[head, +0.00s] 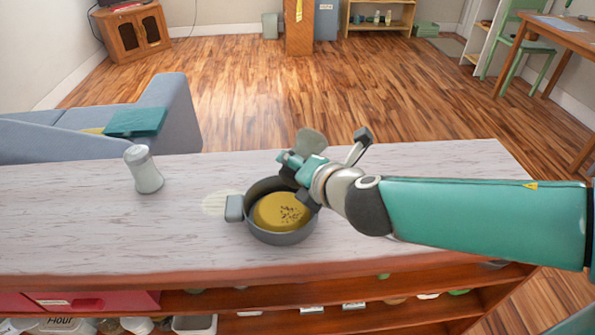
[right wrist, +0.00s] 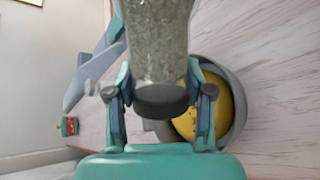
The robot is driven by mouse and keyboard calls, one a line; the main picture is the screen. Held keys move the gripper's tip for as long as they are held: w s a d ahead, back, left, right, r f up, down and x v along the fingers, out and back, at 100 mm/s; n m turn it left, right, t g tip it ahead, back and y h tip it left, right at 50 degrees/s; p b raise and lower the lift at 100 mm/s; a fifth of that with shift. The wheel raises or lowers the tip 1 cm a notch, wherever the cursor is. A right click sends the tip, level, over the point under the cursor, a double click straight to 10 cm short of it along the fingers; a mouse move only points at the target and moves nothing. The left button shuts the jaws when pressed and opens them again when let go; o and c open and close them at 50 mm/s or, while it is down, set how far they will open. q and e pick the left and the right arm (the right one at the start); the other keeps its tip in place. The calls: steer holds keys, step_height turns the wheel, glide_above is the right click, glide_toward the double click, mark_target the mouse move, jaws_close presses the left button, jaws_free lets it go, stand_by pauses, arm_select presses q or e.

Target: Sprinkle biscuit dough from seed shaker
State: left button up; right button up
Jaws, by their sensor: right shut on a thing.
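A dark grey pot (head: 250,228) stands on the counter with a round yellow-brown dough (head: 282,212) inside. Dark specks lie on the dough's middle and right part. My right gripper (head: 303,172) is over the pot's far right rim, shut on the seed shaker (head: 309,142). In the right wrist view the shaker (right wrist: 158,45) has a speckled grey, see-through body and a dark round end, between the fingers (right wrist: 161,92). The pot (right wrist: 240,105) and dough (right wrist: 188,124) show behind it. In the head view the arm hides much of the shaker. My left gripper is not in view.
A pale shaker with a grey top (head: 146,172) stands upright on the counter (head: 80,220), left of the pot. The counter's left part is otherwise clear. Open shelves with jars and boxes (head: 95,302) are below its front edge. A blue-grey sofa (head: 178,105) is behind it.

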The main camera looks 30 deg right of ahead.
steer(key=shift+s+a+r, duration=0.1)
steer(key=shift+s+a, duration=0.5)
steer(key=shift+s, duration=0.4)
steer(key=shift+w+d, duration=0.3)
steer(key=shift+w, duration=0.25)
steer(key=shift+w+d, duration=0.3)
steer(key=shift+w, duration=0.2)
steer(key=shift+s+a, duration=0.15)
steer(key=shift+s+a, duration=0.25)
steer(key=shift+s, duration=0.25)
steer(key=shift+s+a, duration=0.25)
steer(key=shift+s, duration=0.2)
steer(key=shift+w, duration=0.1)
